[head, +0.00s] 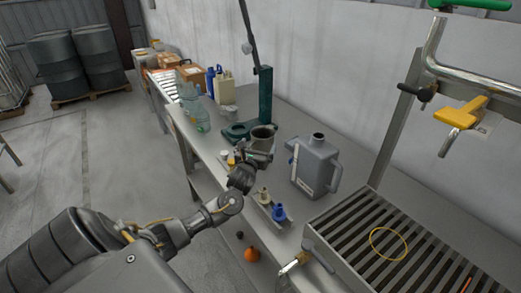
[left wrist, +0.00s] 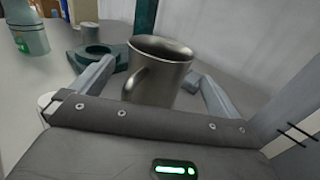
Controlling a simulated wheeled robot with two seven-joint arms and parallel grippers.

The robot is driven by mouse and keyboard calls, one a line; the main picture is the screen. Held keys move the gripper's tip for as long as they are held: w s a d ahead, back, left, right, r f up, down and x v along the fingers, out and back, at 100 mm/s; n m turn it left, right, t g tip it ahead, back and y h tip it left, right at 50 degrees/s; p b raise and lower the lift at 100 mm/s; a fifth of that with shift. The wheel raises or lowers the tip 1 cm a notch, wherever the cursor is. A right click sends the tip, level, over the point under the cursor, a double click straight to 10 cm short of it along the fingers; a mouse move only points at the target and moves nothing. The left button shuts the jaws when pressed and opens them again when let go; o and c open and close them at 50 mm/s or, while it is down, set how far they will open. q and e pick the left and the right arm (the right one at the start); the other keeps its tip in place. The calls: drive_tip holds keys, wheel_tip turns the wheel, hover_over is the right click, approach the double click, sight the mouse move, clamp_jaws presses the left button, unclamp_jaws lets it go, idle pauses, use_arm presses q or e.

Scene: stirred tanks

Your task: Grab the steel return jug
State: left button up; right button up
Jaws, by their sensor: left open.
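The steel jug (head: 264,132) is an open, round metal vessel standing upright on the bench, in front of the green stand. In the left wrist view the steel jug (left wrist: 163,70) shows its dark inside, and its handle is on the near left side. My left gripper (head: 258,150) is open at the jug's near side. In the left wrist view its fingers (left wrist: 155,84) spread to the left and right of the jug, with no clear contact. The jug's lower part is partly hidden by the gripper. My right gripper is not in view.
A grey canister with a handle (head: 316,165) stands to the right on the bench. Small blue and beige bottles (head: 279,213) sit near the front edge. The green stand (head: 265,95) rises behind the jug. A slatted grate (head: 385,245) lies at the right.

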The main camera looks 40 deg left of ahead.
sight(260, 141)
use_arm(q)
drive_tip(key=x, duration=0.3)
drive_tip(key=shift+w+a+p, duration=0.15)
drive_tip(key=shift+w+p, duration=0.15)
drive_tip(key=shift+w, duration=0.1)
drive_tip(key=shift+c, duration=0.6)
drive_tip(key=c, duration=1.1)
drive_tip(key=shift+r, duration=0.15)
